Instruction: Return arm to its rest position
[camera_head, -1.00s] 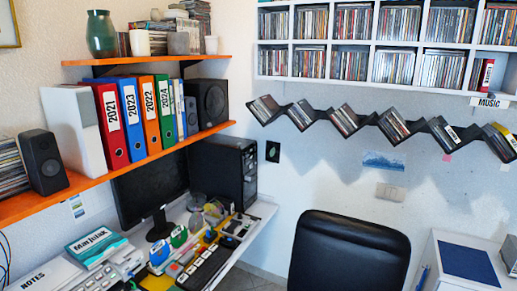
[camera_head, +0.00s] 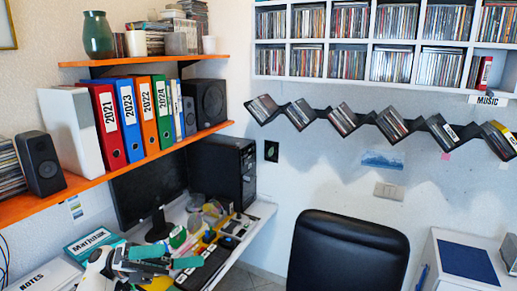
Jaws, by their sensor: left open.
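My left gripper (camera_head: 150,260) shows low at the left of the head view, over the cluttered desk. Its fingers are teal and its body is white. The jaws are open, and I see nothing held between them. The gripper hides part of the desk items behind it. My right gripper is not in view.
An orange shelf (camera_head: 60,188) with binders and speakers hangs above the desk on the left. A monitor (camera_head: 146,193) and a black PC tower (camera_head: 223,170) stand behind the gripper. A black chair (camera_head: 345,252) is to the right. Zigzag disc shelves (camera_head: 412,127) hang on the wall.

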